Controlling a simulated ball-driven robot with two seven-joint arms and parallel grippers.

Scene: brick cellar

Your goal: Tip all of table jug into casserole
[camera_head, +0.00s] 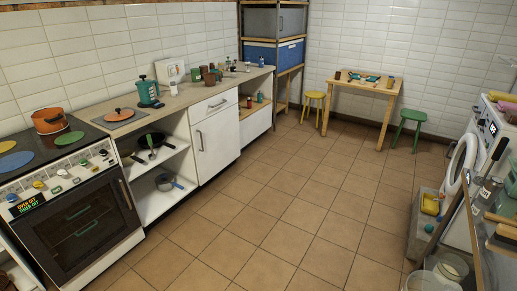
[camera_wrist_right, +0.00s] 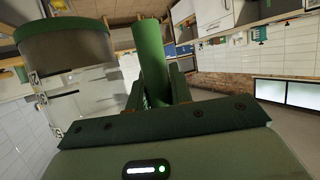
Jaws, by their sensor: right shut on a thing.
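My right gripper (camera_wrist_right: 157,88) is shut on an upright green cylinder (camera_wrist_right: 152,60), which looks like the handle of the table jug. A grey-brown vessel with a wide green rim (camera_wrist_right: 62,42), which looks like the jug's body, is beside it at the upper left of the right wrist view. I cannot see where the two join or what the jug holds. In the head view an orange pot (camera_head: 48,121), which looks like the casserole, stands on the hob at the left. Its inside is too small to make out. Neither gripper shows in the head view.
The cooker (camera_head: 83,220) and worktop (camera_head: 180,95) run along the left wall. A teal pot (camera_head: 148,93) and an orange-lidded thing (camera_head: 119,113) stand beside the hob. A small table (camera_head: 367,87) with two stools is at the back. The tiled floor (camera_head: 265,215) is clear.

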